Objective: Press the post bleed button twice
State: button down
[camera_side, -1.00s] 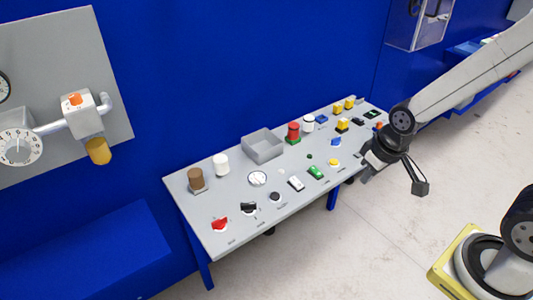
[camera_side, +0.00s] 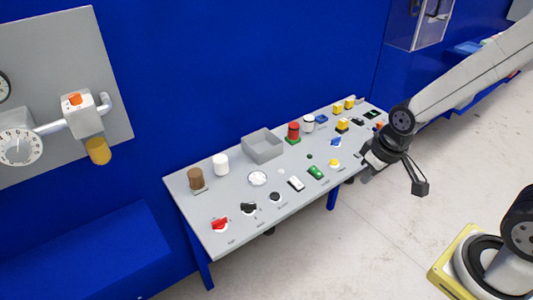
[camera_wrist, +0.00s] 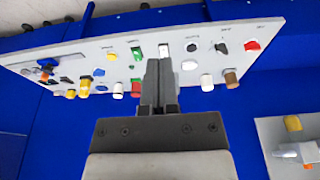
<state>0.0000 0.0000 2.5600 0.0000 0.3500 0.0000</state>
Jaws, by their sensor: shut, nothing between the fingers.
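The grey control table (camera_side: 235,235) carries several buttons, switches and knobs. Their labels are too small to read, so I cannot tell which one is the post bleed button. A black round button (camera_side: 275,196), a white rocker (camera_side: 296,183), a green rocker (camera_side: 315,172) and a yellow button (camera_side: 333,163) line the front side. My gripper (camera_side: 367,177) is beside the table's right end, apart from the controls. In the wrist view my gripper (camera_wrist: 159,65) is shut and empty, its fingers pointing toward the table. The fingers hide part of the table there.
A red knob (camera_side: 219,224) and a black knob (camera_side: 248,207) sit at the front left. A grey open box (camera_side: 264,146), brown cylinder (camera_side: 195,178), white cylinder (camera_side: 221,164) and red cylinder (camera_side: 293,130) stand up behind. A wall panel (camera_side: 60,40) with valve hangs left.

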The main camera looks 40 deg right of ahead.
dwell(0.4)
jog(key=n+t+y, duration=0.2)
jog(key=n+t, duration=0.4)
jog(key=n, duration=0.5)
send_over(278, 196)
notch_tip(278, 196, down, 10)
jog(key=shift+r, duration=0.25)
jog(key=shift+f, duration=0.1)
jog(key=shift+f, duration=4.3)
